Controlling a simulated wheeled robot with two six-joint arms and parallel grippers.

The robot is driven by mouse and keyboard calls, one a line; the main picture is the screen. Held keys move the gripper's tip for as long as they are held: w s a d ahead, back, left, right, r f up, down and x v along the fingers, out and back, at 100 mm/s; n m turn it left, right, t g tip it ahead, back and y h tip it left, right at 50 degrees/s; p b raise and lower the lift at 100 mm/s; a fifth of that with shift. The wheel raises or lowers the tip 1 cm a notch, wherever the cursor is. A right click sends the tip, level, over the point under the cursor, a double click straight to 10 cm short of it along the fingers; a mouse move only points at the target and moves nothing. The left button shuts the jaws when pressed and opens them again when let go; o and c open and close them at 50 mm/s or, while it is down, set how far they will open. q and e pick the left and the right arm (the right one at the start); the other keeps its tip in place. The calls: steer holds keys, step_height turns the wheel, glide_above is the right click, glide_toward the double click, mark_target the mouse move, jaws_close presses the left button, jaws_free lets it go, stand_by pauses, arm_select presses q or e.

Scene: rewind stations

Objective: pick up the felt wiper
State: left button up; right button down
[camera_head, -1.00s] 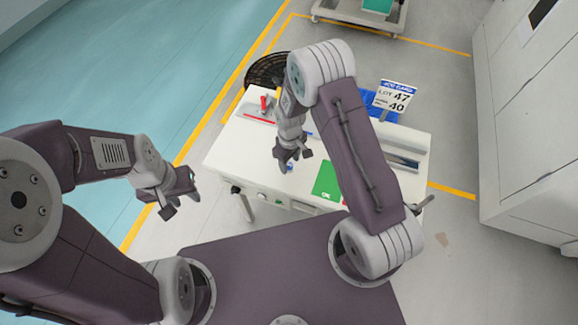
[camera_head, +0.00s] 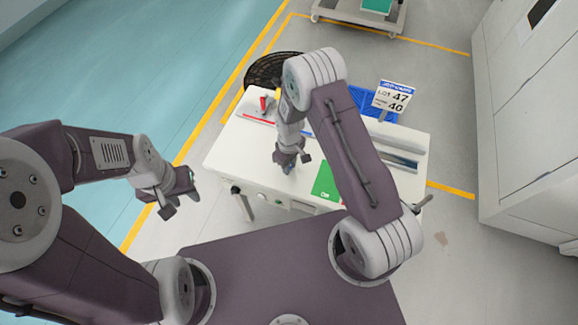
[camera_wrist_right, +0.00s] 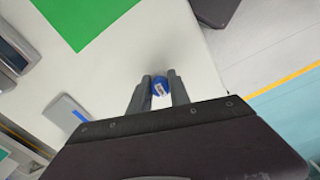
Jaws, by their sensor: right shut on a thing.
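The felt wiper, a small round blue thing with a pale patch, shows in the right wrist view (camera_wrist_right: 159,86) between the two fingers of my right gripper (camera_wrist_right: 160,94). The fingers are shut on its sides. In the head view my right gripper (camera_head: 291,166) is low at the near side of the white table, and the wiper is mostly hidden there. My left gripper (camera_head: 180,197) is open and empty, off the table to the left.
A dark basket (camera_head: 262,70) stands behind. Grey cabinets (camera_head: 530,110) are at right.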

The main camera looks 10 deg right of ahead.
mark_target(291, 166)
steer(key=r, duration=0.4)
steer(key=shift+s+d+b, duration=0.3)
steer(key=shift+b, duration=0.05)
steer(key=s+d+r+b, duration=0.1)
steer(key=s+d+r, duration=0.5)
steer(key=s+d, duration=0.1)
steer(key=shift+s+r, duration=0.3)
steer(key=shift+s, duration=0.4)
